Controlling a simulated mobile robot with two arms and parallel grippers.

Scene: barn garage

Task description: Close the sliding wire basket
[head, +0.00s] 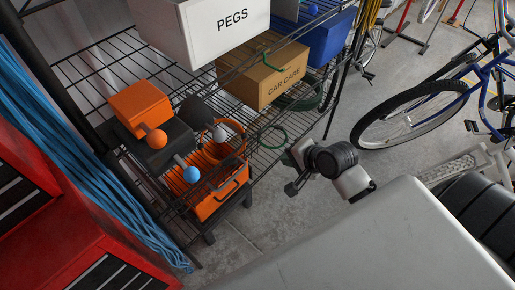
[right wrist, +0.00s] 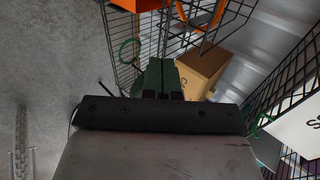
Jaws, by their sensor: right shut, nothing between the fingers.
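The black sliding wire basket (head: 252,178) is in the lower part of the wire rack in the head view and appears to stick out from it. It holds orange and dark items. Its wires also show at the top of the right wrist view (right wrist: 215,22). My right gripper (head: 290,158) is just right of the basket in the head view, apparently apart from it. In the right wrist view its dark green fingers (right wrist: 160,78) are together and empty, below the basket wires in the picture. My left gripper is not in view.
A brown CAR CARE box (head: 270,78), white PEGS bin (head: 215,30) and blue bin (head: 328,38) stand on the rack. A red cabinet (head: 70,240) and blue strands (head: 95,150) are at left, a bicycle (head: 410,112) at right. Bare floor shows between rack and bicycle.

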